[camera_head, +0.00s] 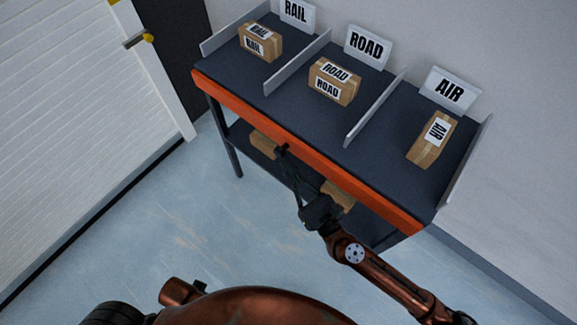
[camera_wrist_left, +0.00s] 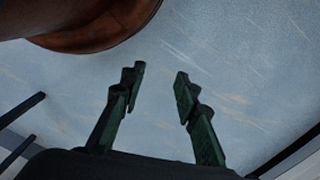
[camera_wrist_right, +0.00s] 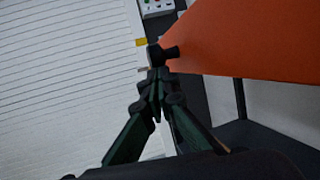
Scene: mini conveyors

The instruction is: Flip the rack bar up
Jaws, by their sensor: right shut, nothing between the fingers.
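The rack bar is the long orange bar (camera_head: 238,105) along the front edge of the dark sorting rack (camera_head: 300,107). It fills the upper right of the right wrist view (camera_wrist_right: 265,45). My right gripper (camera_head: 282,150) is shut and empty, its fingertips at the bar's lower edge, left of its middle. In the right wrist view the closed fingertips (camera_wrist_right: 161,54) overlap the bar's near edge; whether they touch it I cannot tell. My left gripper (camera_wrist_left: 159,76) is open and empty above the floor in its wrist view.
Boxes labelled RAIL (camera_head: 262,43), ROAD (camera_head: 335,82) and AIR (camera_head: 432,140) stand on top between grey dividers. Brown boxes (camera_head: 264,144) sit on the lower shelf, partly hidden. A white slatted door (camera_head: 75,110) is at left. The floor in front (camera_head: 190,215) is clear.

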